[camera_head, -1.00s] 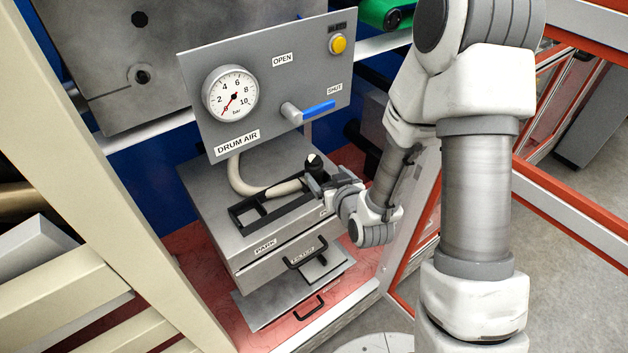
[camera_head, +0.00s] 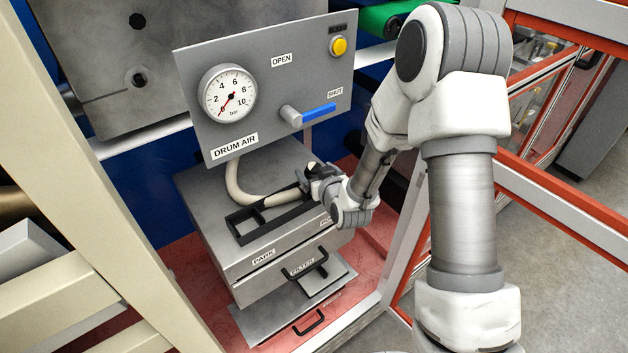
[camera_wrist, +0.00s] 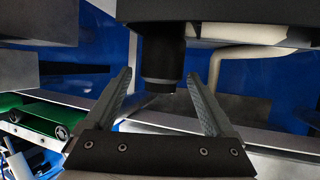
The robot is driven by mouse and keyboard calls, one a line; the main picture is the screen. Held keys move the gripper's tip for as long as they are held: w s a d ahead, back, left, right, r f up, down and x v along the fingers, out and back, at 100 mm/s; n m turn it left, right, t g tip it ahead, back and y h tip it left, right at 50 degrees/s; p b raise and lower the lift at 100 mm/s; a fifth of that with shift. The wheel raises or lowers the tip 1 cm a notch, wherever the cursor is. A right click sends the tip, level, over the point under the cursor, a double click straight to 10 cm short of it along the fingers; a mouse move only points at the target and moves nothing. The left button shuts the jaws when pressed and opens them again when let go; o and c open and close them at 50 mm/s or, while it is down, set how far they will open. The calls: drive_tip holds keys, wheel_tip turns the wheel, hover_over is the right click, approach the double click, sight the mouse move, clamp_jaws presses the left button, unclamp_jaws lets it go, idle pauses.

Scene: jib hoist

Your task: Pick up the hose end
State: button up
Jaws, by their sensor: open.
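The beige hose (camera_head: 238,188) leaves the panel's underside and curves right across the top of the grey box. Its end, a dark cylindrical fitting (camera_wrist: 163,55), shows in the wrist view, in line with the gap between my gripper's fingers. My gripper (camera_head: 309,178) is at the hose end in the head view and largely covers it. In the wrist view my gripper (camera_wrist: 160,82) is open, one finger to each side of the fitting, with gaps showing on both sides. Whether the fingertips reach past the fitting I cannot tell.
A black open frame (camera_head: 240,238) lies on the grey box (camera_head: 205,190), by a PARK label. The panel (camera_head: 260,75) with gauge (camera_head: 228,93), blue-handled valve (camera_head: 318,113) and yellow button (camera_head: 339,46) stands above. Red-framed fencing (camera_head: 545,175) is at the right.

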drive_tip(key=x, duration=0.4)
drive_tip(key=shift+a+f, duration=0.1)
clamp_jaws()
idle(0.3)
